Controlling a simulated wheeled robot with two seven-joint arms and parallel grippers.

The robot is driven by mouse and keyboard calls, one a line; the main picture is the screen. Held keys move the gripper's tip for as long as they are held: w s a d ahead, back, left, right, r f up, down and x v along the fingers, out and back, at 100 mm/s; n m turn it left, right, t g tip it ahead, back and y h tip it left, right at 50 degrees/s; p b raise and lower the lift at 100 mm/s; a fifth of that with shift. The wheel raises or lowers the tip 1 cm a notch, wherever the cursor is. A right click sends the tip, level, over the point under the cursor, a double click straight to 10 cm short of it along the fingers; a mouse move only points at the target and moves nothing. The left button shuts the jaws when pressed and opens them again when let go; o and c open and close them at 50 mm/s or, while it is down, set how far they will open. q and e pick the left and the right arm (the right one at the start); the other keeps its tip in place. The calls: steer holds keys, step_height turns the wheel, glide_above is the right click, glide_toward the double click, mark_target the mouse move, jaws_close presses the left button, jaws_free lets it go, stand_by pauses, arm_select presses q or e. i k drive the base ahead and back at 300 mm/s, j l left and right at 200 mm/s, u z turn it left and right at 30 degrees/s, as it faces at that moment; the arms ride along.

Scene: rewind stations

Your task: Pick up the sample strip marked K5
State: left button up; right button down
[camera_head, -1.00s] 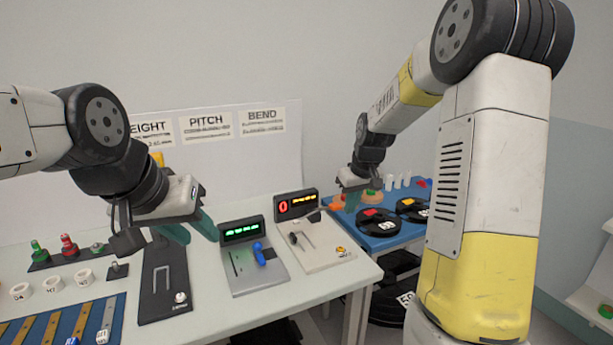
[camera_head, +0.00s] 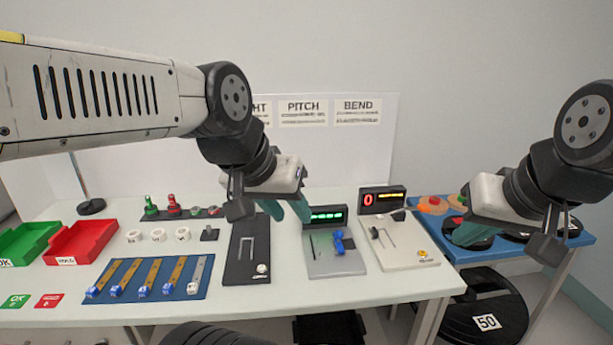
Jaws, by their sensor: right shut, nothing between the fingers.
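Several sample strips lie side by side on a blue mat (camera_head: 222,268) at the front left of the table. Most are brown with blue end pieces, such as this strip (camera_head: 126,274); the rightmost strip (camera_head: 198,273) has a whitish end piece. The marks are too small to read, so I cannot tell which strip is K5. My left gripper (camera_head: 286,209) is open and empty above the table, right of the strips, with its two teal fingers apart. My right gripper (camera_head: 465,233) is shut and empty near the blue side table, far right of the strips.
A black station (camera_head: 240,270), a grey station (camera_head: 326,265) and a white station (camera_head: 400,255) stand right of the mat. A red tray (camera_head: 80,243) and a green tray (camera_head: 26,243) stand left. White rings (camera_head: 158,235) lie behind the mat. A blue side table (camera_head: 470,254) adjoins right.

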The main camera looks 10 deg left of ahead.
mark_target(144, 291)
steer(key=u, duration=1.9)
steer(key=i+j+z, duration=0.2)
steer(key=j, duration=0.15)
steer(key=i+j+z, duration=0.2)
steer(key=j, duration=0.15)
steer(key=j+z, duration=0.25)
steer(key=j, duration=0.15)
